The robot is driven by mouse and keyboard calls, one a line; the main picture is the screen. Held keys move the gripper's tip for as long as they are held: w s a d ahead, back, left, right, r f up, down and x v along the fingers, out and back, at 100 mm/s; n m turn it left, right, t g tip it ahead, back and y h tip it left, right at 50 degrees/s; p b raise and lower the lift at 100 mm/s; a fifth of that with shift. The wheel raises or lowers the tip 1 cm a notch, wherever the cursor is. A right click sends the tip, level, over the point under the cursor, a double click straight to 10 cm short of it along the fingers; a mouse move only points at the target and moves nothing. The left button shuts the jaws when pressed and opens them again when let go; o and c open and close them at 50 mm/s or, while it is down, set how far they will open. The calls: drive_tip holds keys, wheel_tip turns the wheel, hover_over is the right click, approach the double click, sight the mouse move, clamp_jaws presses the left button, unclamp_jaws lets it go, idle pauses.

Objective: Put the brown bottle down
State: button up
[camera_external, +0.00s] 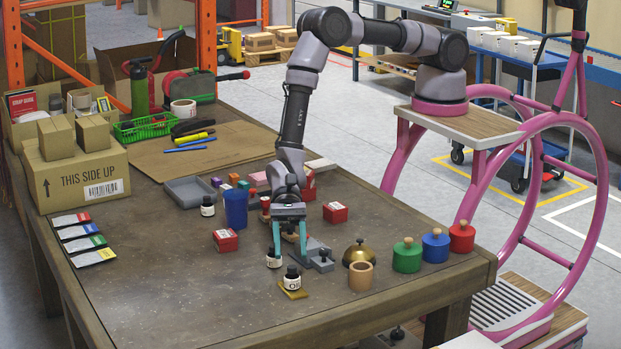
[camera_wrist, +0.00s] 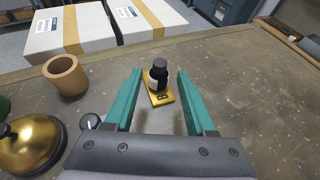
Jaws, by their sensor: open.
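A small dark bottle (camera_external: 293,279) with a black cap and a white label stands upright on a yellow plate (camera_external: 303,292) near the table's front edge. In the wrist view the bottle (camera_wrist: 157,76) stands on the lettered plate (camera_wrist: 161,98), between the lines of my teal fingers. My gripper (camera_external: 289,250) is open, its fingers pointing down just behind the bottle. I see a gap on each side of the bottle and no finger touching it. Two similar black-capped bottles stand nearby, one left of my fingers (camera_external: 273,260) and one farther back (camera_external: 207,207). Their glass colours are hard to tell.
A brass bell (camera_external: 358,254) and a tan cup (camera_external: 360,277) stand right of the plate. Green (camera_external: 407,258), blue (camera_external: 436,247) and red (camera_external: 461,238) knobbed cylinders stand farther right.

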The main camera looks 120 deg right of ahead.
drive_tip(key=v, duration=0.8)
drive_tip(key=s+d+r+n+g+h, duration=0.1)
drive_tip(key=s+r+n, duration=0.35)
drive_tip(key=r, duration=0.65)
drive_tip(key=s+d+r+n+g+h, duration=0.15)
drive_tip(key=s+r+n, duration=0.3)
drive_tip(key=r, duration=0.55)
drive_tip(key=s+d+r+n+g, duration=0.1)
drive_tip(key=s+d+r+n, duration=0.3)
drive_tip(key=r, duration=0.7)
drive_tip(key=s+d+r+n+t+h, duration=0.1)
drive_tip(key=s+d+r, duration=0.3)
drive_tip(key=s, duration=0.5)
drive_tip(key=s+d+r+n+t+h, duration=0.2)
drive_tip(key=s+d+r+n+h, duration=0.1)
drive_tip(key=s, duration=0.6)
drive_tip(key=s+d+r+n+t+h, duration=0.1)
drive_tip(key=s+d+r+n+h, duration=0.1)
drive_tip(key=s+d, duration=0.4)
drive_tip(key=s+r+h, duration=0.1)
drive_tip(key=s+r, duration=0.1)
drive_tip(key=s, duration=0.1)
drive_tip(key=shift+s+r+h, duration=0.15)
drive_tip(key=shift+r+h, duration=0.2)
drive_tip(key=shift+r, duration=0.05)
